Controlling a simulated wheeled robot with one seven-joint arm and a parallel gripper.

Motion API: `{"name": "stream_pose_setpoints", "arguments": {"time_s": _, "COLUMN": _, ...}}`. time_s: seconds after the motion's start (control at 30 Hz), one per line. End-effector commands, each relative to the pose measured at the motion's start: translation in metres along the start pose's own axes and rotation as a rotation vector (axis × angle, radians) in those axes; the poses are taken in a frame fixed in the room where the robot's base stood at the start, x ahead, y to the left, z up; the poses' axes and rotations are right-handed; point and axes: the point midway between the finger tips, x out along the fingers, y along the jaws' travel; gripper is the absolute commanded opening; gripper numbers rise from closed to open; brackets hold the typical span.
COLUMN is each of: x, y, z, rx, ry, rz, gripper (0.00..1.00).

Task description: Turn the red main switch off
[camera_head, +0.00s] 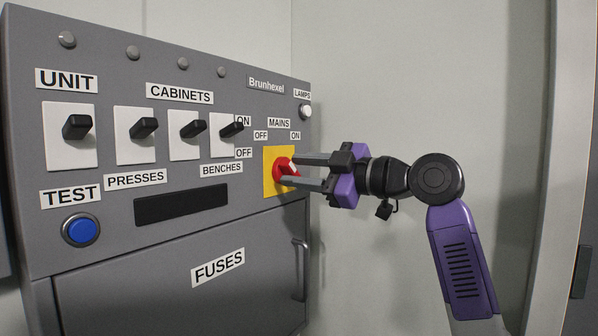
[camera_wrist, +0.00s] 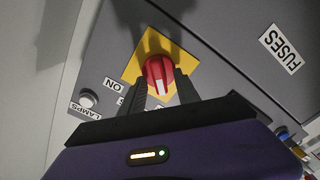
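The red main switch (camera_head: 281,170) is a rotary knob with a white mark, on a yellow plate (camera_head: 271,185) at the right of the grey panel. Labels MAINS, OFF and ON sit above it; ON is at the right. In the head view the white mark is toward the right of the knob. My gripper (camera_head: 290,169) comes from the right, its open fingers one above and one below the knob. In the wrist view the knob (camera_wrist: 156,72) appears between the fingertips (camera_wrist: 162,82); I cannot tell whether they touch it. The fingers partly hide the knob.
The panel also has several black toggle switches (camera_head: 77,127), a blue TEST button (camera_head: 80,230), a lamp button (camera_head: 305,111) and a fuse door (camera_head: 150,280) with a handle (camera_head: 300,270). A pale wall stands behind my arm. Space right of the panel looks free.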

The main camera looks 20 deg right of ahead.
Motion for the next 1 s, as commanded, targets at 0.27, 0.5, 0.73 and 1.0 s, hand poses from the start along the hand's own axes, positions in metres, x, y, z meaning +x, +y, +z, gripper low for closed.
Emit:
{"name": "stream_pose_setpoints", "arguments": {"time_s": 0.27, "x": -0.041, "y": 0.001, "z": 0.001, "rx": -0.001, "ry": -0.001, "rz": 0.004, "gripper": 0.38}}
{"name": "stream_pose_setpoints", "arguments": {"time_s": 0.5, "x": -0.070, "y": 0.000, "z": 0.001, "rx": 0.000, "ry": -0.001, "rz": 0.002, "gripper": 0.38}}
{"name": "stream_pose_setpoints", "arguments": {"time_s": 0.73, "x": -0.076, "y": 0.000, "z": 0.000, "rx": 0.000, "ry": 0.000, "rz": 0.000, "gripper": 0.38}}
{"name": "stream_pose_setpoints", "arguments": {"time_s": 1.0, "x": -0.076, "y": 0.000, "z": 0.001, "rx": 0.000, "ry": 0.000, "rz": 0.000, "gripper": 0.38}}
